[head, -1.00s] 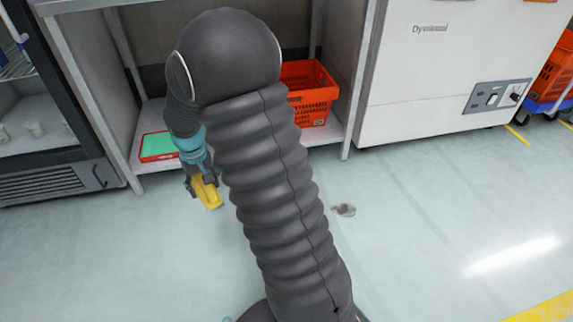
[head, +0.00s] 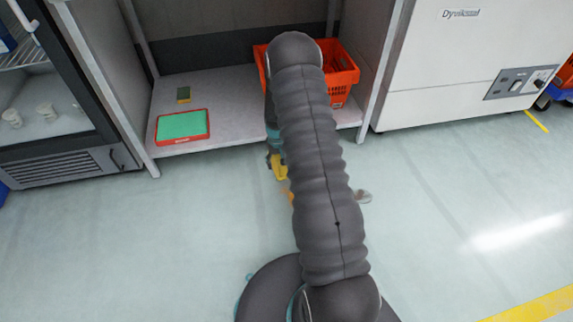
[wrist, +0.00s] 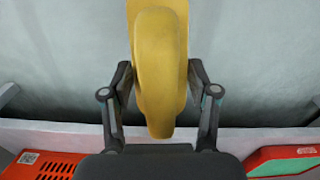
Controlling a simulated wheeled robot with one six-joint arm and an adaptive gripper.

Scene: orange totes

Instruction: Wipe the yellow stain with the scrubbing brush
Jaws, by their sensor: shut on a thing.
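The yellow scrubbing brush (head: 279,173) is held in my gripper (head: 274,157), low over the floor in front of the shelf. In the wrist view my gripper's two fingers (wrist: 161,78) close on the sides of the brush (wrist: 158,60). Its bristles cannot be made out. A small orange-yellow patch (head: 287,189) shows on the floor just below the brush, partly hidden by my arm. I cannot tell whether the brush touches the floor. A separate brownish-grey stain (head: 363,196) lies on the floor right of my arm.
The low shelf (head: 226,88) behind holds an orange basket (head: 342,76), a red tray with a green surface (head: 182,127) and a small sponge-like block (head: 184,95). A glass-door cabinet (head: 62,150) stands left, a white machine (head: 440,75) right. The front floor is clear.

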